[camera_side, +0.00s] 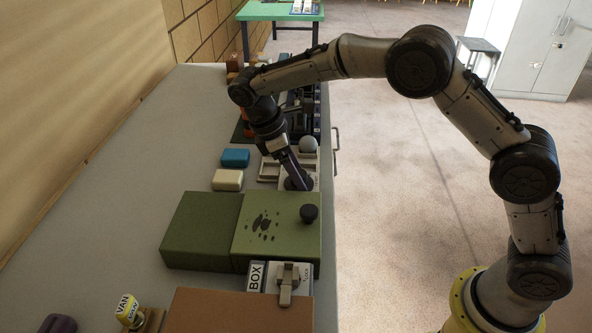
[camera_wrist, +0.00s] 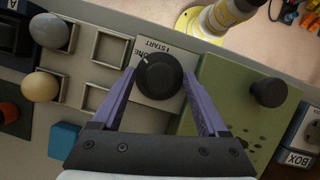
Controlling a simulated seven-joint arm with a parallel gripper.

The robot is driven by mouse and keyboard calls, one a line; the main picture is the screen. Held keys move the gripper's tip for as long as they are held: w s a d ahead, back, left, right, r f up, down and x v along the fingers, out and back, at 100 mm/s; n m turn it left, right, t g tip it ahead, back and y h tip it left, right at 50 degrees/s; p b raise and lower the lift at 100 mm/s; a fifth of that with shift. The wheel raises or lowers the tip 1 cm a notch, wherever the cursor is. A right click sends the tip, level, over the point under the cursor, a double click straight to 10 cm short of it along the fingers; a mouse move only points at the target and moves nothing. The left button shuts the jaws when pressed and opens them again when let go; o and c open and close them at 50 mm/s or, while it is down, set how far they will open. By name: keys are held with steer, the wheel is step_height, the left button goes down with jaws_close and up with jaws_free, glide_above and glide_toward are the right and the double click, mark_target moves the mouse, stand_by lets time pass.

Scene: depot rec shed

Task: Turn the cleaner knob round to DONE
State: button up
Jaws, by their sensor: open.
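The cleaner knob (camera_wrist: 160,75) is round and black, with a pale mark near its upper left edge in the wrist view. It sits on a white plate (camera_wrist: 152,50) lettered START, with a second word partly covered that shows as "ONE". My gripper (camera_wrist: 159,79) is open, its two purple fingers on either side of the knob. I cannot tell whether they touch it.
A green box (camera_side: 276,242) with a black knob stands close beside the plate. On the other side are a tray with square recesses (camera_wrist: 109,48) and balls (camera_wrist: 49,30). A blue block (camera_side: 235,157) and cream block (camera_side: 228,179) lie nearby. The bench's left side is mostly clear.

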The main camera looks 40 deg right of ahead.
steer(key=v, duration=1.4)
steer(key=shift+d, duration=0.1)
